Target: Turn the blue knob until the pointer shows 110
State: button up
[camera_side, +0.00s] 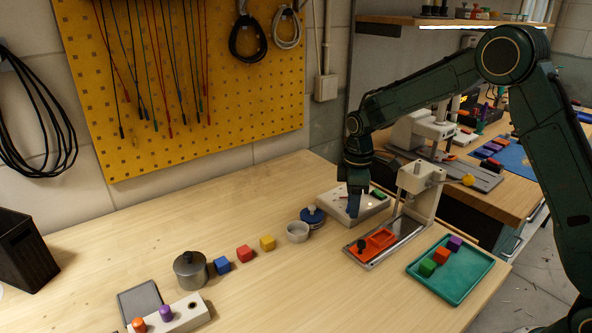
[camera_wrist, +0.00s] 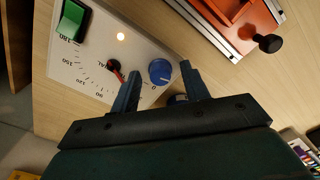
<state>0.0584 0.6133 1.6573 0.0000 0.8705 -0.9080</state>
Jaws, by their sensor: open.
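The blue knob (camera_wrist: 161,72) sits on the white panel (camera_side: 338,207), which also shows in the wrist view (camera_wrist: 100,28). My gripper (camera_side: 353,212) points down over the panel. In the wrist view my open gripper (camera_wrist: 160,70) has one finger to either side of the knob, with a visible gap on each side. In the side view the gripper hides the knob. A dial with printed numbers (camera_wrist: 82,64) and a small red and dark pointer (camera_wrist: 116,68) is left of the knob, partly hidden by the left finger. I cannot read its exact value.
A green switch (camera_wrist: 73,19) and a lit lamp (camera_wrist: 120,37) are on the panel. A blue-lidded pot (camera_side: 312,215) stands close to the panel. An orange fixture (camera_side: 372,243) with a black knob (camera_wrist: 270,43) is nearby. A green tray (camera_side: 462,282) holds cubes.

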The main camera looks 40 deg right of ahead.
jog(key=c, duration=1)
